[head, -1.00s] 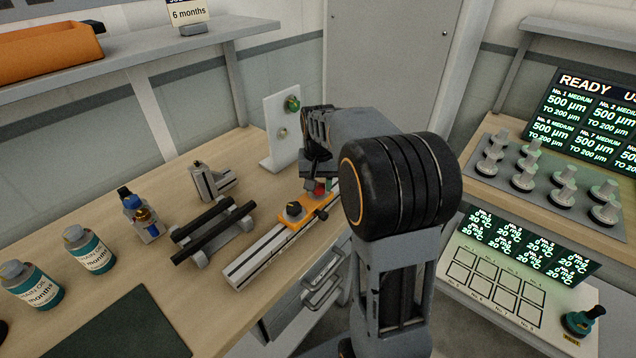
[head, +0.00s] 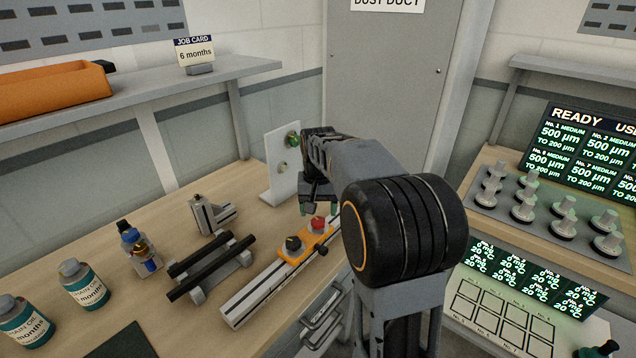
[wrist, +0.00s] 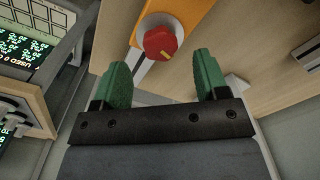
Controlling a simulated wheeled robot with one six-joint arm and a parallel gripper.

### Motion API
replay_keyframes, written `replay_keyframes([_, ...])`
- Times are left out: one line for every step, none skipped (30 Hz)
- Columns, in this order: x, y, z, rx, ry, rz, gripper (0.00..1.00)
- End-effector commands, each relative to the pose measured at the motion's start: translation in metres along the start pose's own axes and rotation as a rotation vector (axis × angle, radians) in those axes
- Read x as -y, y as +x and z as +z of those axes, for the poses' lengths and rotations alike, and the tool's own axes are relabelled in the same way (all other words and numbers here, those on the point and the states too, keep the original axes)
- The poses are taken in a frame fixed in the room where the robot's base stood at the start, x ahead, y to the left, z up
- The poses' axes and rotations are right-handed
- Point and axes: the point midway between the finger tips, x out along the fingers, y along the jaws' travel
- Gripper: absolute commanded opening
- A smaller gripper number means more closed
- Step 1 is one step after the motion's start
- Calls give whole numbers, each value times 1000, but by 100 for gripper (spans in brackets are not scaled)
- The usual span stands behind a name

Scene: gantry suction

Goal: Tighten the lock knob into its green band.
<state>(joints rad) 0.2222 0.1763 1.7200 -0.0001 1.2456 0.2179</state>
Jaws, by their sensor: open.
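An orange carriage (head: 305,240) sits on a pale slotted rail (head: 250,297) on the bench. On it are a red knob (head: 318,222) and a black knob (head: 293,243); a small dark side knob (head: 322,249) sticks out at its right edge. Which one is the lock knob I cannot tell, and no green band is visible. My gripper (head: 318,208) is open and empty, just above the red knob. In the wrist view, the red knob (wrist: 160,43) with a yellow mark lies ahead, between the lines of the green fingertips (wrist: 163,68), apart from them.
A white upright plate (head: 282,165) with a green knob stands behind the rail. A black-barred stand (head: 212,265), a grey metal block (head: 210,215) and bottles (head: 83,285) are to the left. A panel with several pale knobs (head: 535,208) is at right.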

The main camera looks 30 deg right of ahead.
Motion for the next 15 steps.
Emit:
replay_keyframes([0, -13, -1, -5, 0, -1, 67])
replay_keyframes([0, -20, -1, -5, 0, -1, 67])
replay_keyframes([0, -28, 0, -4, 0, -1, 67])
replay_keyframes([0, -34, -1, -5, 0, -1, 67])
replay_keyframes([0, -40, 0, -4, 0, -1, 67])
replay_keyframes([0, -48, 0, -4, 0, -1, 67])
replay_keyframes([0, -54, 0, -3, 0, -1, 67])
replay_keyframes([0, -60, 0, -4, 0, -1, 67])
replay_keyframes([0, -66, 0, -3, 0, -1, 67])
replay_keyframes([0, -71, 0, -4, 0, -1, 67])
replay_keyframes([0, -76, 0, -3, 0, 0, 67])
replay_keyframes([0, -81, 0, -3, 0, -1, 67])
replay_keyframes([0, -85, 0, -3, 1, 0, 67])
replay_keyframes([0, -88, 0, -2, 1, 0, 67])
replay_keyframes([0, -92, 0, -2, 1, 0, 67])
